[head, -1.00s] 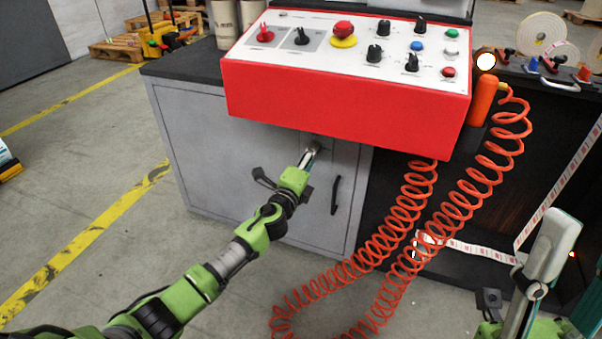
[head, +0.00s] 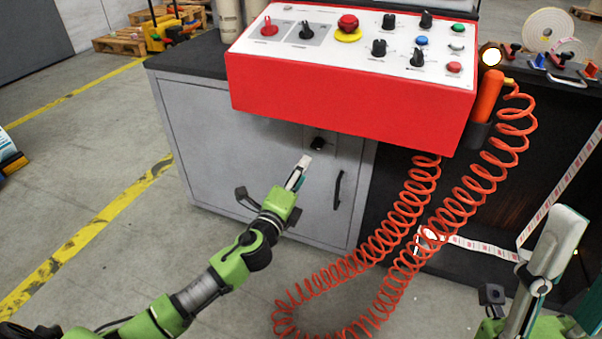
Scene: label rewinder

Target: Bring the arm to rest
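My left arm comes in from the lower left, and its green and black gripper (head: 299,173) is in front of the grey cabinet (head: 218,150), below the red control box. The fingertips are close together and point up toward a small black knob (head: 317,144) on the cabinet front, with a visible gap between them. I cannot make out anything held.
The red control box (head: 345,108) with knobs and buttons overhangs the cabinet. A coiled orange cable (head: 400,215) hangs to the right and loops near the floor. A black door handle (head: 337,190) is beside the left gripper. Open floor lies to the left.

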